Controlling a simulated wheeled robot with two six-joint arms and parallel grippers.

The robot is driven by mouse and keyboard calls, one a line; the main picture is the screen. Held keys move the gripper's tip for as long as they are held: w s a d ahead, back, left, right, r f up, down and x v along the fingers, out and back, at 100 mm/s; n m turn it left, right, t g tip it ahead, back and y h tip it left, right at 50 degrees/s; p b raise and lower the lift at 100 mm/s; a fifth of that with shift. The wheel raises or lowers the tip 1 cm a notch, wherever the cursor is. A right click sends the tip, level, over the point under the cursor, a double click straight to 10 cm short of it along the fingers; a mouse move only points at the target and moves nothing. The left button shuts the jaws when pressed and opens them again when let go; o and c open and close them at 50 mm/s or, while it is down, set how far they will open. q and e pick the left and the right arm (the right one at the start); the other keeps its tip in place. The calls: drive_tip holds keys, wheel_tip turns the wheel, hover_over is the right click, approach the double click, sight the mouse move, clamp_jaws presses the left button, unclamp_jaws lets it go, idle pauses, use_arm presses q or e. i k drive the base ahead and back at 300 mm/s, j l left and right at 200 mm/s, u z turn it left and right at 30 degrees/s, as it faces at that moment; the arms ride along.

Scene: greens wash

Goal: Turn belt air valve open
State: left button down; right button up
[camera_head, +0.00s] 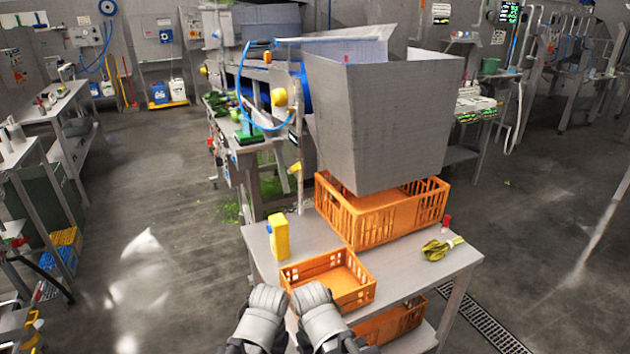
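The belt machine (395,120) stands ahead with a large grey hopper at its near end. A blue air hose (241,85) loops down its left side. A round yellow part (279,97) sits beside the hose, and a smaller yellow part (294,168) is lower, near a thin post. I cannot tell for sure which is the air valve or how it is turned. My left gripper (268,294) and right gripper (310,292) are side by side at the bottom, before the near table and apart from the machine. Their fingers are too unclear to read.
The near table (405,283) holds a large orange crate (385,220), a small orange crate (365,290), a yellow bottle (279,237) and yellow-green gloves (441,249). Another crate is underneath. Floor (160,200) to the left is open. Workbenches line the left edge.

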sight(294, 168)
drive_tip(key=l+z, duration=0.3)
drive_tip(key=z, duration=0.2)
drive_tip(key=l+z, duration=0.3)
drive_tip(key=z, duration=0.15)
